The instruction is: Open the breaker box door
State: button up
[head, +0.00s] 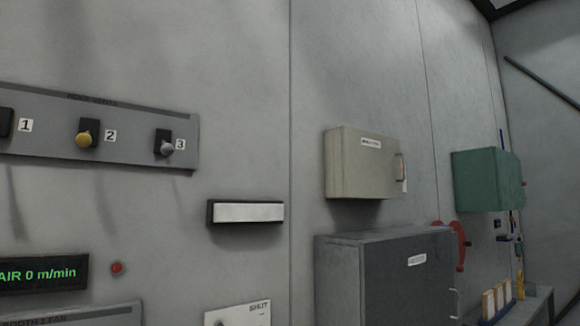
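Three closed boxes are mounted along the grey wall in the head view, and I cannot read which is the breaker box. A beige box (362,177) has a small white label on its door and a handle (401,167) at the door's right edge. Below it is a larger dark grey box (385,285) with a white label and a handle (454,303) at its lower right. A green box (486,181) hangs farther right. My gripper is not in view.
A panel (60,121) with numbered knobs is at upper left. A white bar light or plate (246,212), a green-lit display (40,273) and a red button (117,268) are below it. A red round object (457,245) and a cluttered shelf (530,305) are at right.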

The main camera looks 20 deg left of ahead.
aim_at(372, 169)
jog(key=u, duration=0.35)
jog(key=i+j+z, duration=0.2)
jog(key=i, duration=1.9)
jog(key=l, duration=0.15)
